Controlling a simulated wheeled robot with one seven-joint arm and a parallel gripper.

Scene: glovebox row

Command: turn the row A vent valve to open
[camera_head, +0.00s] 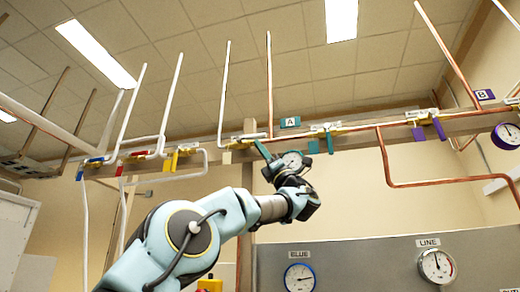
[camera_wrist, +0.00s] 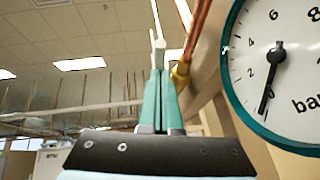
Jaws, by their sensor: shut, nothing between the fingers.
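My gripper (camera_head: 258,145) is raised to the overhead pipe rail. In the wrist view its teal fingers (camera_wrist: 158,72) are together, with nothing between them. The fingertips are close to a white and brass pipe fitting (camera_head: 247,138); I cannot tell whether they touch it. A teal sign "A" (camera_head: 289,122) hangs right of it. Further right is a valve (camera_head: 325,127) with a teal lever (camera_head: 330,143) hanging down and a teal tag beside it. I cannot read the vent label. A brass fitting (camera_wrist: 180,74) shows just right of the fingers in the wrist view.
A teal-rimmed gauge (camera_head: 293,160) sits right beside my wrist and fills the wrist view's right side (camera_wrist: 276,70). A purple-handled valve (camera_head: 438,129) and sign "B" (camera_head: 485,95) are at right. Yellow, red and blue valve handles are at left. A grey gauge panel (camera_head: 370,270) stands below.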

